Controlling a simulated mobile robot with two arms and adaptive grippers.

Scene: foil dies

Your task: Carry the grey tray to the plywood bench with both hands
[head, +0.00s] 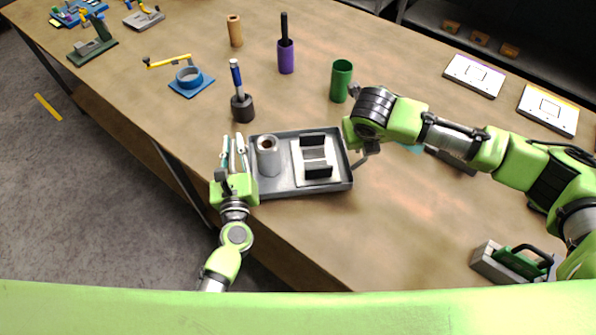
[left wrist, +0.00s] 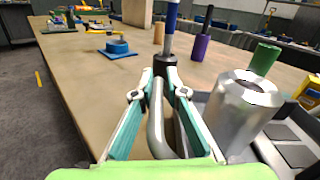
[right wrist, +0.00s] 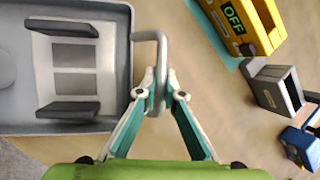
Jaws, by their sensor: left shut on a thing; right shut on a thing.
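The grey tray (head: 302,190) is near the front edge of a wood-topped bench (head: 400,235); whether it touches the top I cannot tell. It holds a hollow metal cylinder (head: 268,160) at left and a pale block with two dark bars (head: 314,157) at right. My left gripper (head: 233,147) is shut on the tray's left handle, a bent grey bar (left wrist: 156,125) in the left wrist view. My right gripper (right wrist: 160,88) is shut on the right handle (right wrist: 150,36) in the right wrist view; in the head view my right arm partly hides it.
A blue-handled tool in a dark holder (head: 242,107) stands just behind the tray. A green cup (head: 341,80), a purple holder (head: 286,57) and a blue fixture (head: 190,80) are farther back. A yellow box marked OFF (right wrist: 245,22) lies right of the right handle.

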